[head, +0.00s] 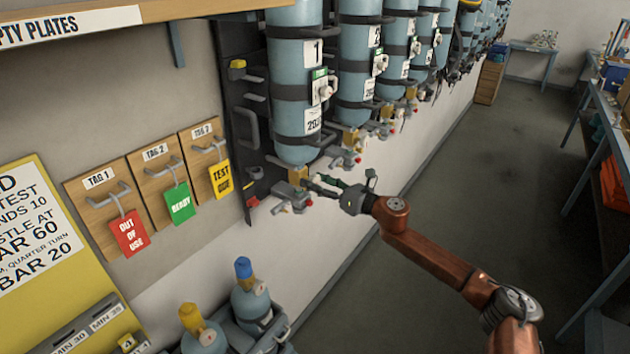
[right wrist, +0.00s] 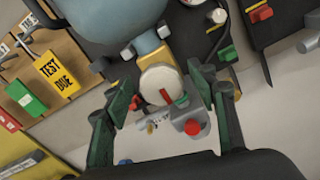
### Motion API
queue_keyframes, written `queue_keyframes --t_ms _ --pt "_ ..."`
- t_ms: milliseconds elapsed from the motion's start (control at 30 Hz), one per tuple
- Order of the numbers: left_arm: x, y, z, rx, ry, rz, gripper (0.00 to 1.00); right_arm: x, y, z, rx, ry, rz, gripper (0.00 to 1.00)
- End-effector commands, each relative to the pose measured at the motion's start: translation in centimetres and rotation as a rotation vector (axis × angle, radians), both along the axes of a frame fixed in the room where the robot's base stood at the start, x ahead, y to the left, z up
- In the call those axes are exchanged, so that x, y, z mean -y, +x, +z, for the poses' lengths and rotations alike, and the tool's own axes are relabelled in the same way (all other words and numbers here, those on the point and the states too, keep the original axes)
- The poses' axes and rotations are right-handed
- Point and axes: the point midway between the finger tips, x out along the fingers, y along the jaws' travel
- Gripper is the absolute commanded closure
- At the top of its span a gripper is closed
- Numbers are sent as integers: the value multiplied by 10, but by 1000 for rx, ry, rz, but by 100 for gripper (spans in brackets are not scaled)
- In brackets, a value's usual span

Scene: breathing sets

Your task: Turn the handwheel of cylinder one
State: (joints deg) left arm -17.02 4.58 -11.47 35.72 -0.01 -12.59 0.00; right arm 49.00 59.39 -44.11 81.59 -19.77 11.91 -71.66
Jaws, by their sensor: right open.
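Cylinder one (head: 296,95) is a blue-grey bottle strapped upside down to the wall rack, its valve at the bottom. In the right wrist view a round pale disc with a red line (right wrist: 158,82), apparently its handwheel, sits below the brass valve neck (right wrist: 148,43). My right gripper (head: 312,183) is open at this valve. In the right wrist view its green-padded fingers (right wrist: 165,90) stand on either side of the disc; I cannot tell whether they touch it. My left gripper is not in view.
A grey fitting with a red knob (right wrist: 192,127) sits close to the right finger. More cylinders (head: 358,65) line the wall. Tag boards (head: 97,203) hang at left. Two small bottles (head: 250,298) stand below. The floor (head: 440,190) is clear; benches (head: 590,120) stand at right.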

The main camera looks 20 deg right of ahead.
Motion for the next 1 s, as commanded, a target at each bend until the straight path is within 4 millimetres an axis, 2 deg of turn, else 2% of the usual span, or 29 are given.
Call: queue_keyframes --t_ms 133,333,633,933,1000 --pt "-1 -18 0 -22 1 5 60 -3 4 -1 -2 0 -1 48" --pt "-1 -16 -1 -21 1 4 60 -3 3 -1 -2 0 -1 48" --pt "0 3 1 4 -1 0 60 -2 3 -1 -1 1 -1 69" --pt "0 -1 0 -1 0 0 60 -2 3 -1 -1 1 -1 90" --pt "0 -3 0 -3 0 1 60 -2 3 -1 -1 1 -1 90"
